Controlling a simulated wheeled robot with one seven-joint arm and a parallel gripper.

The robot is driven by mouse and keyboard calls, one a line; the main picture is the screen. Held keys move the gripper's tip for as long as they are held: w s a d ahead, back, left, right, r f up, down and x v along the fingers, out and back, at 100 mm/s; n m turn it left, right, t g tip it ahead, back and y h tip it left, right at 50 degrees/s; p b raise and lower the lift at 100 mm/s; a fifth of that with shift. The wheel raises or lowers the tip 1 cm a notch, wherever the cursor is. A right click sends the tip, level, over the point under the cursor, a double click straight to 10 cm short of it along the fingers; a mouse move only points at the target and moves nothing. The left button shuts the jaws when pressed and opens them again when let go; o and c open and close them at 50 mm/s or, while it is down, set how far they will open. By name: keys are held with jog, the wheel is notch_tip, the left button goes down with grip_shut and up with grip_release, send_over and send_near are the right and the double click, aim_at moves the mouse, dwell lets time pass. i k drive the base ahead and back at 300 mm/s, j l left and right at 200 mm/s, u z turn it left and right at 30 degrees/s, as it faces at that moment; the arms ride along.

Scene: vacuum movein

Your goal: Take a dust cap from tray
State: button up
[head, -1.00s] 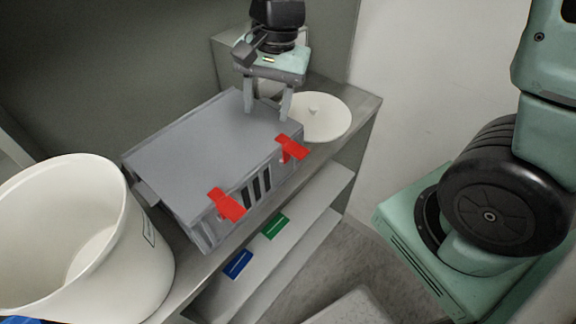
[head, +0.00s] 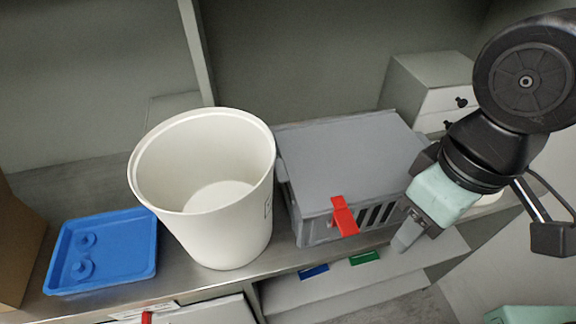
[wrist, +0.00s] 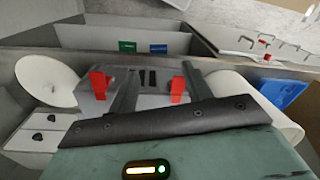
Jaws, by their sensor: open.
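The blue tray (head: 140,262) lies on the metal counter at the left in the head view. Two round blue dust caps, a farther one (head: 87,240) and a nearer one (head: 82,268), sit in its left part. The tray also shows at the right edge of the wrist view (wrist: 284,93), where I cannot make out the caps. My gripper (head: 407,236) is at the right in the head view, in front of the grey case and far from the tray. In the wrist view its two fingers (wrist: 158,80) are apart with nothing held between them.
A tall white bucket (head: 225,225) stands between the tray and the grey case (head: 345,150) with red latches (head: 344,215). A white drawer unit (head: 430,85) is at the back right. A brown box (head: 18,235) stands left of the tray. Blue and green items lie on the lower shelf.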

aim_at(82, 271)
jog(key=u, duration=2.05)
jog(key=z, duration=0.55)
jog(key=j+z, duration=0.35)
jog(key=i+j+z, duration=0.1)
jog(key=j+z, duration=0.6)
jog(key=j, duration=0.45)
jog(key=k+j+z, duration=0.1)
jog(key=j, duration=0.3)
jog(key=k+j, duration=0.1)
jog(key=j, duration=0.3)
jog(key=j+z, duration=0.15)
jog(key=j, duration=0.3)
jog(key=k+j, duration=0.15)
jog(key=j, duration=0.25)
jog(key=k+j+z, duration=0.1)
jog(key=j, duration=0.3)
jog(key=k+j, duration=0.1)
jog(key=j, duration=0.3)
jog(key=k+j+z, duration=0.1)
jog(key=j, duration=0.3)
